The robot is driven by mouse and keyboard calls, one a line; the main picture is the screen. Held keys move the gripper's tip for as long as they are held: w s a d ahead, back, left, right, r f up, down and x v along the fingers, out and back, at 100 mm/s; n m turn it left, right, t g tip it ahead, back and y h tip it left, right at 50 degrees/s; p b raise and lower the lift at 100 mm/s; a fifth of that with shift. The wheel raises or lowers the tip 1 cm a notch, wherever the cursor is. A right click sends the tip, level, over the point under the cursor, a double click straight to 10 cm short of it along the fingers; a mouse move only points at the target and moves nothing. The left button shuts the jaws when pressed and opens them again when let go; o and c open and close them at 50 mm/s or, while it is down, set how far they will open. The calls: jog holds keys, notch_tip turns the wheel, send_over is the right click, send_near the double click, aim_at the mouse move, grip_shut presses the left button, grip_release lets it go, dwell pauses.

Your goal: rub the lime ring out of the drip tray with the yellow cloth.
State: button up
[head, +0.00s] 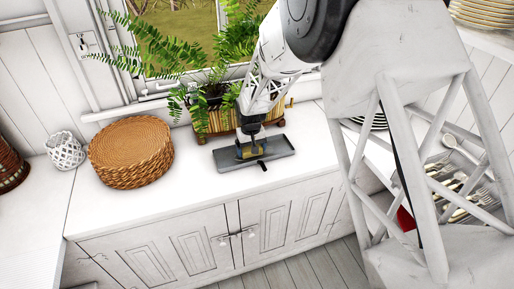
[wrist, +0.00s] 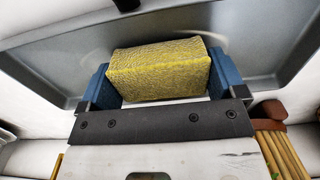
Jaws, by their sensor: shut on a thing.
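The grey drip tray (head: 280,147) lies on the white counter, and its floor and raised rim fill the top of the wrist view (wrist: 275,62). My gripper (head: 250,150) is over the tray, low down. Its blue fingers are shut on the yellow cloth (wrist: 158,75), a block-like folded pad with a wrinkled surface. The cloth is at the tray's floor; I cannot tell whether it touches it. Faint pale curved marks, the lime ring (wrist: 73,41), show on the tray floor to both sides of the cloth. The middle of the ring is hidden behind the cloth.
A planter with ferns (head: 203,120) stands close behind the tray. A round woven stack (head: 130,152) and a white lattice pot (head: 65,151) are to the left. Plates and a cutlery tray are to the right.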

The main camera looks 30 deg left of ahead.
aim_at(259, 146)
jog(key=shift+s+a, duration=0.9)
jog(key=shift+s+a+f, duration=0.1)
jog(key=shift+s+a, duration=0.1)
jog(key=shift+s, duration=0.05)
jog(key=shift+w+d, duration=0.4)
jog(key=shift+w, duration=0.05)
jog(key=shift+w+d+f, duration=0.1)
jog(key=shift+w+d, duration=2.25)
jog(key=shift+d, duration=0.05)
jog(key=shift+s+a, duration=0.3)
jog(key=shift+a, duration=0.1)
jog(key=shift+s+a, duration=0.2)
jog(key=shift+s, duration=0.1)
jog(key=shift+s+a, duration=0.8)
jog(key=shift+s+a+f, duration=0.1)
jog(key=shift+s+a, duration=1.2)
jog(key=shift+s, duration=0.05)
jog(key=shift+r, duration=4.25)
